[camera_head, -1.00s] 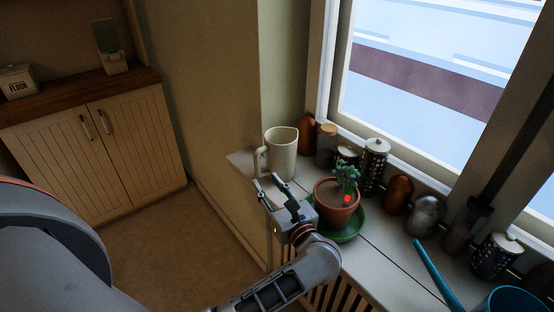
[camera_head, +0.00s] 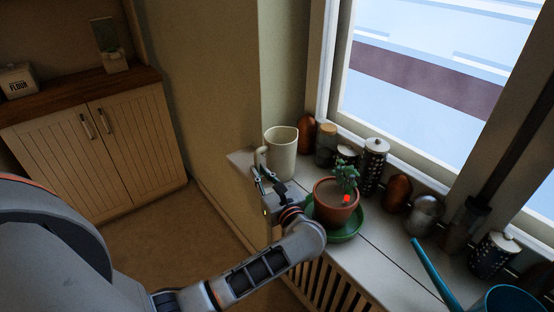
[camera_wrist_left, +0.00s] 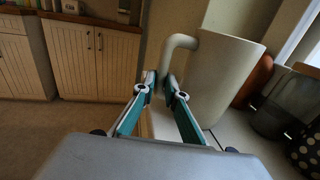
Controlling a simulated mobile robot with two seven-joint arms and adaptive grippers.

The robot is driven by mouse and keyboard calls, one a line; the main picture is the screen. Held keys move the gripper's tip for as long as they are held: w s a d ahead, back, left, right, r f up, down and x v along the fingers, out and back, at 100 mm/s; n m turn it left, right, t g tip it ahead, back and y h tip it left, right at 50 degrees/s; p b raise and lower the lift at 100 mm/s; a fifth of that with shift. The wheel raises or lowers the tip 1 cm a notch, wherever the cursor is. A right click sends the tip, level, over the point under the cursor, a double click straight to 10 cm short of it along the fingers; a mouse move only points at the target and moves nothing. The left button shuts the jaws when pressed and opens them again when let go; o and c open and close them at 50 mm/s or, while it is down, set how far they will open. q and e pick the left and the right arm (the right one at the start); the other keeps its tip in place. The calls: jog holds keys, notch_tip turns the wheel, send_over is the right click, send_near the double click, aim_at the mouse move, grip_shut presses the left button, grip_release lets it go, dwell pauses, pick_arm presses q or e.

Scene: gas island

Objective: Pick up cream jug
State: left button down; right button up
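The cream jug (camera_head: 283,155) stands upright at the far left end of the windowsill, its handle turned to the left. In the left wrist view the jug (camera_wrist_left: 222,78) fills the upper right, and its handle curves down to just beyond the fingertips. My left gripper (camera_head: 264,173) is close in front of the jug, at its handle side. In the wrist view its two fingers (camera_wrist_left: 158,88) are apart with a small gap and hold nothing. I cannot tell whether they touch the handle. My right gripper is not in view.
A potted plant (camera_head: 335,200) on a green saucer (camera_head: 343,234) stands right of my left gripper. Jars and a copper pot (camera_head: 306,134) stand along the window behind the jug. A blue watering can (camera_head: 508,300) is at lower right. The floor at left is clear.

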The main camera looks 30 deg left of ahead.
pick_arm(q)
jog(key=shift+r, duration=0.1)
jog(key=shift+r, duration=0.15)
notch_tip(320, 180, up, 20)
jog(key=shift+f, duration=0.2)
dwell(1.4)
dwell(0.8)
